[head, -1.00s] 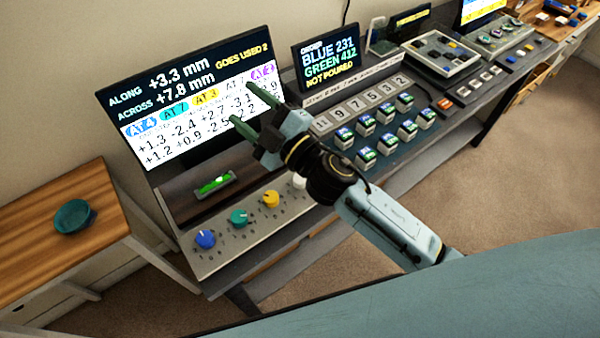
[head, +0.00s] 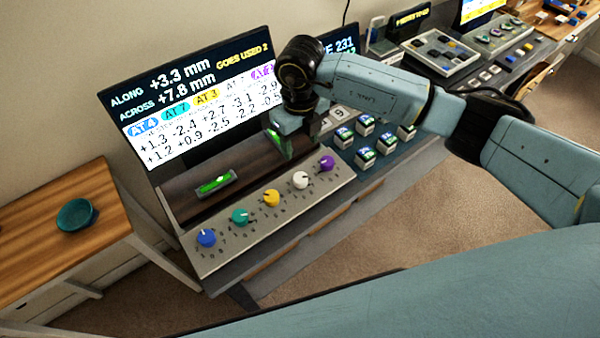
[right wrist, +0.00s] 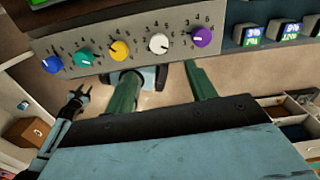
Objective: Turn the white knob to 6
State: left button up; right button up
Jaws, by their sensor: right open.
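The white knob (head: 301,180) sits on a grey panel strip (head: 225,256) between the yellow knob (head: 271,198) and the purple knob (head: 326,163). Its pointer is too small to read. In the right wrist view the white knob (right wrist: 158,43) lies just beyond and between my fingertips, not touched. My right gripper (head: 287,150) points down behind the knob row in the head view. Its two green fingers (right wrist: 160,70) are apart and empty. A small dark claw, seemingly my left gripper (right wrist: 76,98), shows low left in the right wrist view; its jaws are unclear.
A teal knob (head: 240,217) and a blue knob (head: 206,237) complete the row. A level with a green vial (head: 215,182) lies behind it, below a large screen (head: 200,95). Labelled cubes (head: 366,158) stand to the right. A teal bowl (head: 75,215) is on the left table.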

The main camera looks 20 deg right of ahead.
aim_at(300, 177)
notch_tip(300, 177, down, 13)
jog(key=shift+r, duration=0.1)
dwell(0.4)
jog(key=c, duration=1)
jog(key=n+b, duration=0.3)
jog(key=n, duration=0.1)
jog(key=shift+n, duration=0.4)
jog(key=shift+s+a+n+b, duration=0.1)
jog(key=shift+n+b, duration=0.9)
jog(key=shift+n, duration=0.5)
